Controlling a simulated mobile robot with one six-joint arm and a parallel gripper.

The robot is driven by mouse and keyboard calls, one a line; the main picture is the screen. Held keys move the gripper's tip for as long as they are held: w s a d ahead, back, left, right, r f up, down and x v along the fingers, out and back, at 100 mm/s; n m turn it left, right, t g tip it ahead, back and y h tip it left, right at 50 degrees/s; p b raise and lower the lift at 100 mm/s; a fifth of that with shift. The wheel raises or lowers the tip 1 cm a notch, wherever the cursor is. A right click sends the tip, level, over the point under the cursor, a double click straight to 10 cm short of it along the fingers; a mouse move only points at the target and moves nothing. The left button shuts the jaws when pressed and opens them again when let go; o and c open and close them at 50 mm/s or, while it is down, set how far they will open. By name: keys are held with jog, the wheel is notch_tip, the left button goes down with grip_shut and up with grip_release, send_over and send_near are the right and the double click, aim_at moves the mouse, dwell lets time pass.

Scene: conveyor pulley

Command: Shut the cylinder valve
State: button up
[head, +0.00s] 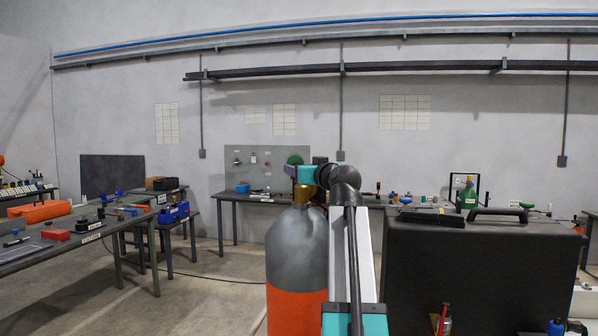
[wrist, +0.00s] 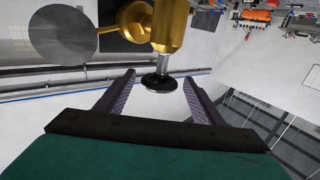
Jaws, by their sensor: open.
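The cylinder (head: 297,262) stands upright in the head view, grey above and orange below. Its brass valve (head: 304,193) sits on top, under the end of my arm; it also shows large in the wrist view (wrist: 170,28). There, a silver stem runs from the brass body to a round black knob (wrist: 156,82). My gripper (wrist: 159,77) is open, with one finger on each side of the knob. A gap shows between the knob and each finger. My arm hides the knob in the head view.
A large black case (head: 480,268) stands right of the cylinder. A workbench (head: 75,240) with tools is at left, and a bench with a grey panel (head: 262,168) is behind. A grey disc (wrist: 63,33) joins the valve by a brass stem. Floor is clear left of the cylinder.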

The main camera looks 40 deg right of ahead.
jog(key=b+v, duration=0.1)
jog(key=v, duration=0.7)
dwell(0.5)
